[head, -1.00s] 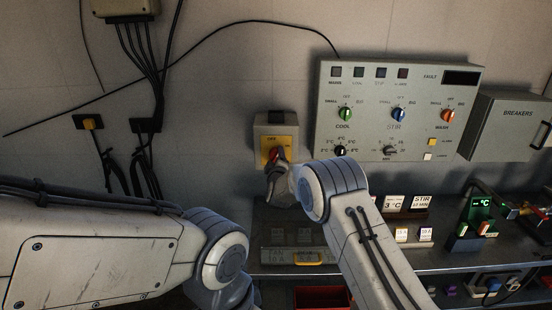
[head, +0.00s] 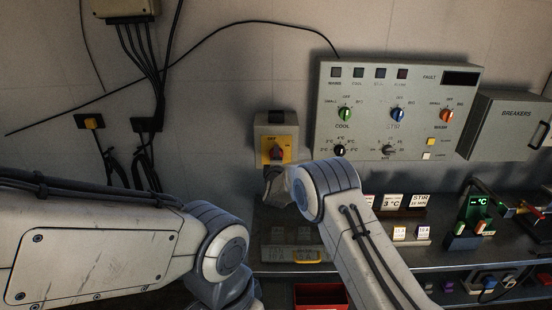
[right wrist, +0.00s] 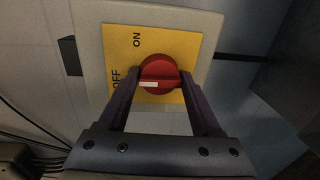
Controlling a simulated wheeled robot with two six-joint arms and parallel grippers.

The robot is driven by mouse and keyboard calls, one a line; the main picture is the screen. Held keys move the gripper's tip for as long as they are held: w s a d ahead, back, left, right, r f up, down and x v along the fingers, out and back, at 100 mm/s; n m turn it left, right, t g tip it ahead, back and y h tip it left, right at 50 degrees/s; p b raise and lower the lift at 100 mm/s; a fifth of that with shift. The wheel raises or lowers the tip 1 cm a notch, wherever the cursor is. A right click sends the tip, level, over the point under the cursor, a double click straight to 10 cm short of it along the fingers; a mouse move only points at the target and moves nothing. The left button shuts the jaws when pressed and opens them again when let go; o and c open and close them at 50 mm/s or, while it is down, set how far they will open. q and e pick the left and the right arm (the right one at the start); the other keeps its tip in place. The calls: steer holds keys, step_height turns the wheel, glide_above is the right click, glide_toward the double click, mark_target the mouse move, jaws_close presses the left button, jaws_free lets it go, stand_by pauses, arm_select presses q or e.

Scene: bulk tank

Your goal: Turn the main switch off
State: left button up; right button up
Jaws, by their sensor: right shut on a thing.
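The main switch is a red round knob (head: 276,154) on a yellow plate (right wrist: 191,48) fixed to a grey wall box. In the right wrist view the red knob (right wrist: 160,76) has a white mark pointing left, toward the OFF lettering; ON is printed higher up. My right gripper (right wrist: 161,82) has one finger on each side of the knob and is shut on it. In the head view my right gripper (head: 275,180) shows just below the yellow plate, its fingertips hard to make out. My left arm is at lower left; its gripper is out of view.
A control panel (head: 462,120) with several knobs and dark lamps is right of the switch. A breakers box (head: 508,112) is at far right. Cables run along the left wall.

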steer(key=shift+r, duration=0.2)
steer(key=o, duration=1.3)
steer(key=shift+c, duration=0.2)
steer(key=shift+o, duration=0.3)
steer(key=shift+f, duration=0.1)
steer(key=s+b, duration=0.2)
steer(key=s, duration=0.8)
steer(key=shift+s+r, duration=0.2)
steer(key=shift+r, duration=0.25)
